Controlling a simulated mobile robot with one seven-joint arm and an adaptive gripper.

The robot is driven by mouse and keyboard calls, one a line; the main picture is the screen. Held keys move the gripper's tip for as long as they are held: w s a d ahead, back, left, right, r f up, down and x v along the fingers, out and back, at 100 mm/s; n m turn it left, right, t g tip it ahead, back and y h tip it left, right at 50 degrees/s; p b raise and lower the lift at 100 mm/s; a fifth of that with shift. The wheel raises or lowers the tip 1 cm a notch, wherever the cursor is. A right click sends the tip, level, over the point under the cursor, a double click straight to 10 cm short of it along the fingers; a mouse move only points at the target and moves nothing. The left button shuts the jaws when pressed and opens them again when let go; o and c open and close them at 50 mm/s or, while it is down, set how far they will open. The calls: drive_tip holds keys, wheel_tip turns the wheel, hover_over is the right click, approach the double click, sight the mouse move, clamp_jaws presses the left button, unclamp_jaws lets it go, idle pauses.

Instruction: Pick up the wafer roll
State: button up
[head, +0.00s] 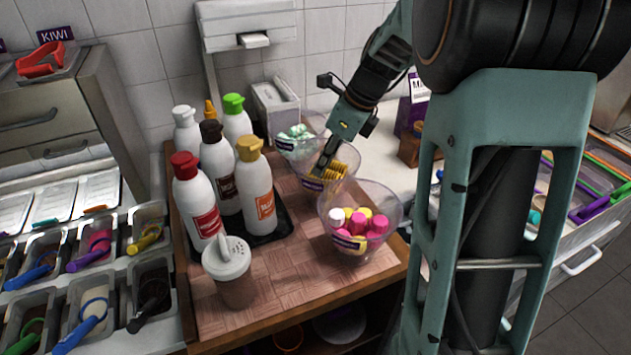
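Yellow-brown wafer rolls (335,170) lie in the clear middle bowl (345,155) on the wooden counter, behind the bowl of marshmallows. My gripper (318,165) reaches down from the upper right into this bowl, its dark fingers at the left side of the rolls. The fingertips are small and partly blend with the bowl and rolls. I cannot tell whether they touch or hold a roll, or how far apart they are.
A bowl of pink, yellow and white marshmallows (360,226) stands in front, and a bowl of pale green and white pieces (297,137) behind. Sauce bottles (255,190) crowd a dark tray at left. A shaker (230,272) stands at the front. The counter's front middle is clear.

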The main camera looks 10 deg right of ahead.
sight(316, 178)
drive_tip(key=x, duration=0.4)
drive_tip(key=shift+a+f, duration=0.15)
drive_tip(key=shift+f, duration=0.05)
drive_tip(key=shift+c, duration=0.4)
drive_tip(key=c, duration=0.3)
drive_tip(key=shift+r, duration=0.15)
